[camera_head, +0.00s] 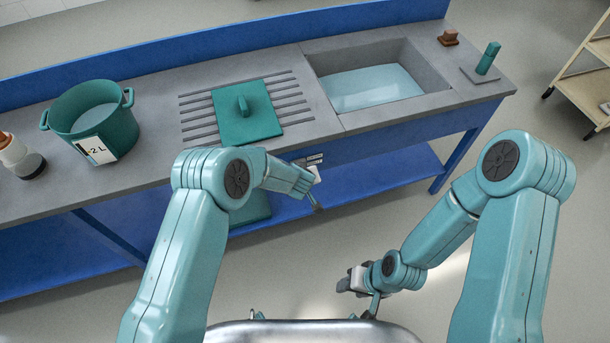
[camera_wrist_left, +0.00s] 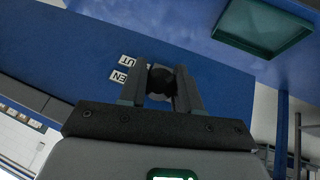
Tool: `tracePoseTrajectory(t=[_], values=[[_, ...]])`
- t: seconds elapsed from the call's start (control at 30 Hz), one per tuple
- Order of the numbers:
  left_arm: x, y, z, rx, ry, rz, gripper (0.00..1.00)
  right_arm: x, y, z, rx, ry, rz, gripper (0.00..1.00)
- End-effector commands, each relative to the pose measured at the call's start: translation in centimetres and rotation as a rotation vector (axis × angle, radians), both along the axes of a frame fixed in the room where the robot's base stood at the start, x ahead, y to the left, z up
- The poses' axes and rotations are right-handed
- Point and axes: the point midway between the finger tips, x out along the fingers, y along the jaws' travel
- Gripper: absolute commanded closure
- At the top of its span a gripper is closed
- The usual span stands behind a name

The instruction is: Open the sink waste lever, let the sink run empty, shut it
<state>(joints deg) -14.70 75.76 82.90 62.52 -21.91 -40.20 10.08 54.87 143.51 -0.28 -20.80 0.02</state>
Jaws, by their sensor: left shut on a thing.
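The sink (camera_head: 428,72) is set in the grey counter at the right, with pale blue water (camera_head: 370,88) in it. My left gripper (camera_head: 317,200) is at the counter's blue front, below and left of the sink. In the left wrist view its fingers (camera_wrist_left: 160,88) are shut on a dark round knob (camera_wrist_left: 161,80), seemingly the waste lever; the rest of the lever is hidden. Beside it are two white labels, partly covered, reading "UT" (camera_wrist_left: 137,65) and "EN" (camera_wrist_left: 120,77). My right gripper (camera_head: 352,283) hangs low over the floor, away from the counter; its jaw opening is unclear.
A teal upright handle (camera_head: 489,57) and a brown block (camera_head: 448,38) are right of the sink. A teal bin (camera_head: 262,207) sits below; a shelf cart (camera_head: 585,72) stands right.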

Motion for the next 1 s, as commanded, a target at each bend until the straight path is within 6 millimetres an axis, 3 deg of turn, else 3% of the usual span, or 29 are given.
tracePoseTrajectory(t=[0.03, 0.1, 0.47, 0.63, 1.0], values=[[-0.1, 0.0, -0.1, 0.000, 0.002, -0.001, 0.61, 0.0, 0.0, 0.0, 0.000, 0.000, 0.000, 0.52], [0.0, 0.0, -0.1, 0.000, 0.002, -0.001, 0.43, 0.0, 0.0, 0.0, 0.000, 0.000, 0.000, 0.52], [0.0, 0.0, 0.5, 0.000, 0.001, 0.000, 0.43, 0.0, 0.0, 0.0, 0.000, 0.000, 0.000, 0.52], [-1.6, 0.3, 2.9, 0.000, -0.001, -0.003, 0.43, 0.0, 0.0, -0.3, 0.000, 0.000, 0.000, 0.52], [-7.1, 1.2, 10.8, 0.000, -0.002, -0.002, 0.43, 0.0, 0.0, -0.1, 0.000, 0.000, 0.000, 0.52]])
